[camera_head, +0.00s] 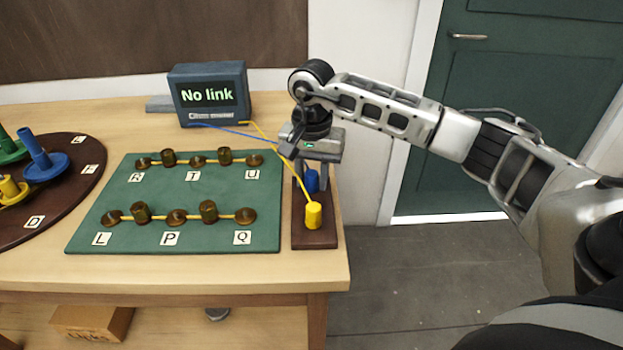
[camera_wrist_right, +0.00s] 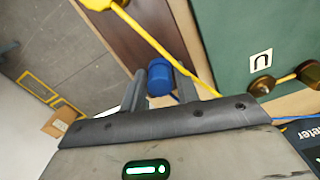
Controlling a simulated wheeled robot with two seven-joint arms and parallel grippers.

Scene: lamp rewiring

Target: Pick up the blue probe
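The blue probe (camera_head: 311,183) stands on a small dark wooden block (camera_head: 315,240) at the table's right edge. It also shows in the right wrist view (camera_wrist_right: 160,76). My right gripper (camera_head: 312,176) points down over it. Its fingers are apart, one on each side of the probe; a small gap shows beside the probe in the right wrist view (camera_wrist_right: 160,88). The yellow probe (camera_head: 313,215) stands on the same block, nearer the front. My left gripper is out of view.
A meter (camera_head: 208,93) reading "No link" stands behind, with blue and yellow leads. The yellow lead (camera_head: 293,170) runs close by the gripper. A green board (camera_head: 125,230) with brass posts lies left of the block. A dark round tray (camera_head: 85,165) holds coloured pieces.

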